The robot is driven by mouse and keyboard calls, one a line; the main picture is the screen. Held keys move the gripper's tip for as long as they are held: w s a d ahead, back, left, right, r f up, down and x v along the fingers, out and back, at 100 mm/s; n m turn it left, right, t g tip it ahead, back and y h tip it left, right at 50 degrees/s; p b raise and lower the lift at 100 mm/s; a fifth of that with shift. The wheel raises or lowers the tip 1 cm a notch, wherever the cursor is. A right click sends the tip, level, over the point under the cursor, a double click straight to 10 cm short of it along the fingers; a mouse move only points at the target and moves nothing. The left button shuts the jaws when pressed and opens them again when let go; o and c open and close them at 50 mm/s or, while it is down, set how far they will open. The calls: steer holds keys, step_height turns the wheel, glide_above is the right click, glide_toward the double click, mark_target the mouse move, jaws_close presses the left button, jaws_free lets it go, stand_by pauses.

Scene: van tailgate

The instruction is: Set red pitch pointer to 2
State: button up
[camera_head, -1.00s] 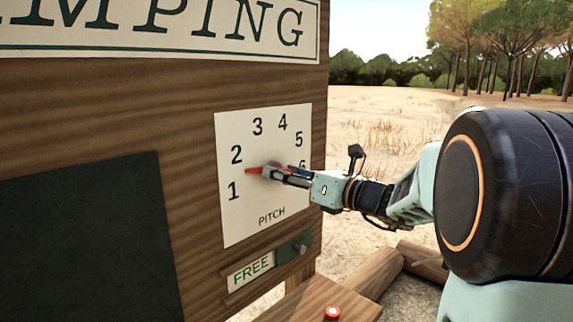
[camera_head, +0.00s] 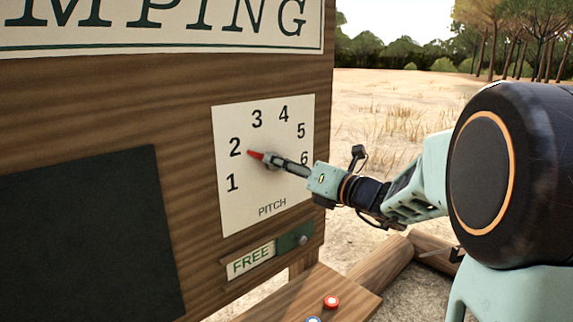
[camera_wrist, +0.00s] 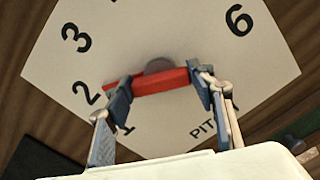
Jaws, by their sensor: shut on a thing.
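The red pitch pointer (camera_head: 255,155) is mounted on the white pitch dial (camera_head: 238,205), which is numbered 1 to 6. In the head view its tip points up and left, at the numeral 2. In the wrist view the red pointer (camera_wrist: 160,81) lies between my two fingers, with its left end toward the 2. My gripper (camera_head: 280,163) is shut on the pointer, and it also shows in the wrist view (camera_wrist: 165,88). The pointer's hub is partly hidden behind the fingers.
A sign reading FREE (camera_head: 250,260) with a green slider (camera_head: 294,238) is below the dial. A dark panel (camera_head: 85,235) is at left. Open ground is at right.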

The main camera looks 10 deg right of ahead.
steer(key=o, duration=1.7)
steer(key=v, duration=1.2)
steer(key=shift+f, duration=0.1)
